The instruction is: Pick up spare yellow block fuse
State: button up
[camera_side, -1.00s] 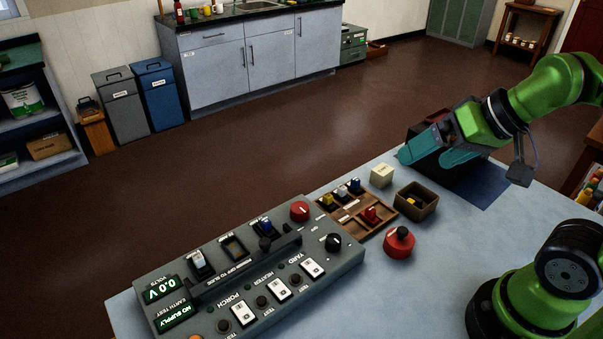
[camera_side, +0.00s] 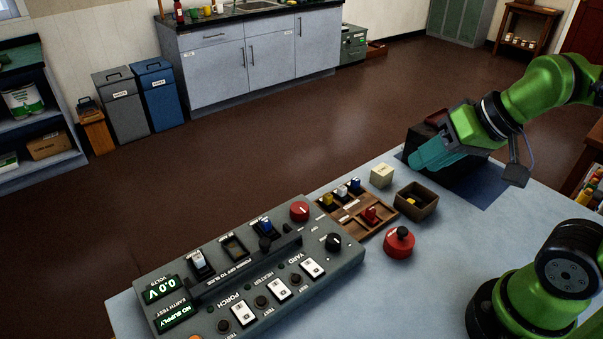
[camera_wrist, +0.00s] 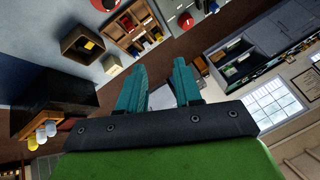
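Several fuses stand in a wooden tray (camera_side: 378,231), among them a yellow one (camera_side: 327,199). Another small yellow piece (camera_side: 411,202) lies inside the dark wooden box (camera_side: 431,207) right of the tray. The wrist view shows that box (camera_wrist: 72,53) with the yellow piece (camera_wrist: 88,45) in it, and the tray (camera_wrist: 117,37) beside it. I cannot tell which yellow piece is the spare. My gripper (camera_side: 418,163) is above the table's far right part, right of and beyond the box. Its teal fingers (camera_wrist: 158,80) are apart, with nothing seen held between them.
A cream cube (camera_side: 382,175) stands behind the box and a red button (camera_side: 399,243) in front. The grey control panel (camera_side: 180,300) fills the table's left. A dark box (camera_wrist: 62,100) stands near my gripper. The table's front middle is clear.

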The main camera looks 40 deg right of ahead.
jog(key=w+a+f+n+g, duration=0.1)
jog(key=w+f+n+g, duration=0.2)
jog(key=w, duration=0.8)
jog(key=n+g+h, duration=0.1)
jog(key=g+h, duration=0.1)
jog(key=g, duration=0.2)
send_over(328, 195)
notch_tip(328, 195, down, 14)
jog(key=shift+w+d+r, duration=0.1)
jog(key=shift+w, duration=0.05)
jog(key=shift+f, duration=2.7)
jog(key=shift+c, duration=0.5)
grip_shut()
